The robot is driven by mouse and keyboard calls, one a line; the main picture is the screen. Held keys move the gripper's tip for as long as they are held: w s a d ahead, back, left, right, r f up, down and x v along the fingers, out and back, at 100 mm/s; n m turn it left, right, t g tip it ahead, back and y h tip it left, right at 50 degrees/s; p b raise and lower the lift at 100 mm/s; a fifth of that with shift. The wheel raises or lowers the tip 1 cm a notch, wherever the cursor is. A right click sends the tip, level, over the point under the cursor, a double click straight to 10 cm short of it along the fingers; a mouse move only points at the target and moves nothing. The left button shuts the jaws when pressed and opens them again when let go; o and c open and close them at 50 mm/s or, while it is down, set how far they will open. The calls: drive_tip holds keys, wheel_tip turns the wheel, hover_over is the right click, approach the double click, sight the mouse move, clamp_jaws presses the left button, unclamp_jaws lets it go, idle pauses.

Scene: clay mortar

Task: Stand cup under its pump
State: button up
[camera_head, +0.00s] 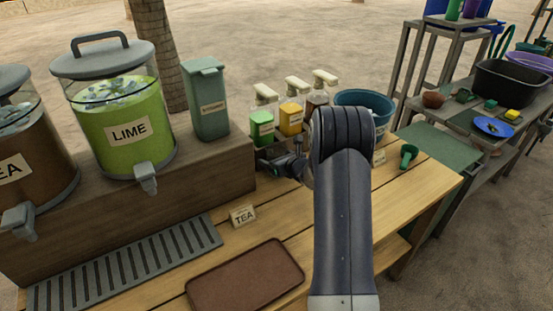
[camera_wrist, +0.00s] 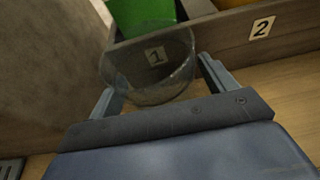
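A clear, empty-looking cup (camera_wrist: 150,82) sits between the fingers of my gripper (camera_wrist: 160,80) in the wrist view, close before the wooden rack front. A label reading 1 shows through it. I cannot tell whether both fingers touch it or whether its base rests on the table. In the head view my gripper (camera_head: 280,162) is low in front of the rack's left end, partly hidden by my arm; the cup is not discernible there.
The wooden shelf with the lime dispenser (camera_head: 125,128) and grey-green bin (camera_head: 207,105) borders my gripper on the left. A blue bucket (camera_head: 365,104) and a green scoop-like item (camera_head: 408,155) are right. A TEA card (camera_head: 243,215) and brown tray (camera_head: 246,281) are nearer.

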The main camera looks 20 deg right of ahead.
drive_tip(key=shift+r, duration=0.2)
drive_tip(key=v, duration=1.2)
